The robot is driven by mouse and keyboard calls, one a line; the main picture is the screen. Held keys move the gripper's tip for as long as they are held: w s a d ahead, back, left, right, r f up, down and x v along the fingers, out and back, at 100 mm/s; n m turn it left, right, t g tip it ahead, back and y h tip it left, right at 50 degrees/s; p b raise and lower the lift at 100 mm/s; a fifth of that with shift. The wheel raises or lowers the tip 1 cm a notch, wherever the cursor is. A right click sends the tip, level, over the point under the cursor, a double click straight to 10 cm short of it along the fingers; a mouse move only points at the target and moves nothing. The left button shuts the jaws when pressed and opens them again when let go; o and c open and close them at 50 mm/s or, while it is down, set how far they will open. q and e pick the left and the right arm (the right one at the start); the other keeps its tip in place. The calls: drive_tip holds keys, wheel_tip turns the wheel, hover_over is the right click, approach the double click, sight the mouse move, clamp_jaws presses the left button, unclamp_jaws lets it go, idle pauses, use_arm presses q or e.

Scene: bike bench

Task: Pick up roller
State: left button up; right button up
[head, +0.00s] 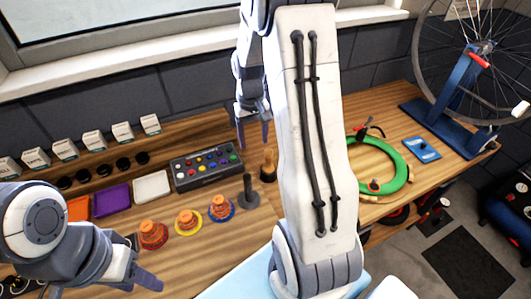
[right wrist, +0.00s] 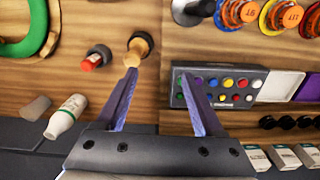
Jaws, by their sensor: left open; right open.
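A small upright piece with a wooden handle and dark base (head: 268,166), which may be the roller, stands on the bench right of the button box. In the right wrist view its wooden top (right wrist: 138,46) lies just beyond the left fingertip. My right gripper (head: 253,132) is open and empty, above and behind it; it also shows in the right wrist view (right wrist: 158,78). A dark grey post on a round base (head: 248,192) stands nearby. My left gripper (head: 141,262) is open at the lower left, away from these pieces.
A button box (head: 206,168) and coloured trays, including a purple one (head: 112,200), lie to the left. Several orange-topped discs (head: 188,220) sit in front. A green ring (head: 392,165) lies right. A bottle (right wrist: 66,116) and a red-and-black cylinder (right wrist: 96,57) stand near the right gripper.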

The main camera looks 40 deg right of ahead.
drive_tip(key=m, duration=0.1)
hover_over(269, 157)
drive_tip(key=w, duration=0.1)
drive_tip(key=shift+w+f, duration=0.2)
drive_tip(key=shift+f, duration=0.4)
drive_tip(key=f, duration=0.2)
drive_tip(key=f+p, duration=0.1)
drive_tip(key=f, duration=0.1)
drive_tip(key=shift+s+d+f, duration=0.1)
drive_tip(key=shift+d+f, duration=0.1)
drive_tip(key=shift+f, duration=0.15)
drive_tip(key=f+p, duration=0.2)
drive_tip(key=f, duration=0.3)
drive_tip(key=shift+d+p, duration=0.2)
drive_tip(key=shift+p, duration=0.15)
drive_tip(key=shift+f, duration=0.3)
clamp_jaws()
